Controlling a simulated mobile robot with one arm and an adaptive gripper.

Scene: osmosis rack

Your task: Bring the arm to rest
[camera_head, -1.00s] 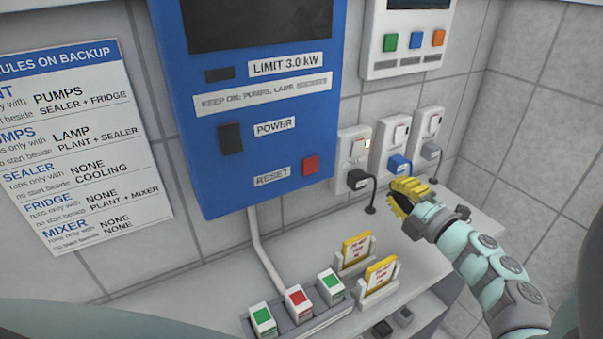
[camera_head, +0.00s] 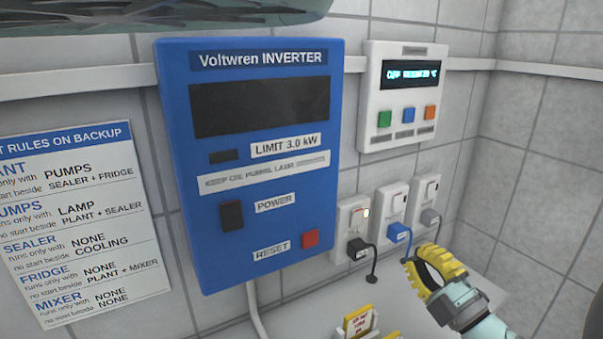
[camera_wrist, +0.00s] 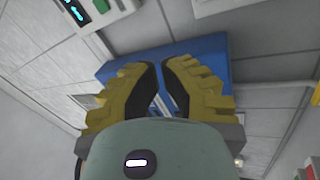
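My gripper (camera_head: 414,262), with ribbed yellow fingers, is at the lower right of the head view, in front of the sockets and clear of the plugs. In the wrist view its two fingers (camera_wrist: 160,66) come close together at the tips. Blue shows between them further back, and no held object can be seen. I cannot tell whether they are fully shut. My pale green wrist (camera_head: 475,322) runs off the lower right of the head view.
The blue inverter (camera_head: 262,160) hangs on the wall left of my gripper. A white control box (camera_head: 403,95) is above. Sockets with a black plug (camera_head: 358,249), a blue plug (camera_head: 398,232) and a grey plug (camera_head: 429,217) line the wall. A yellow card (camera_head: 358,321) stands below.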

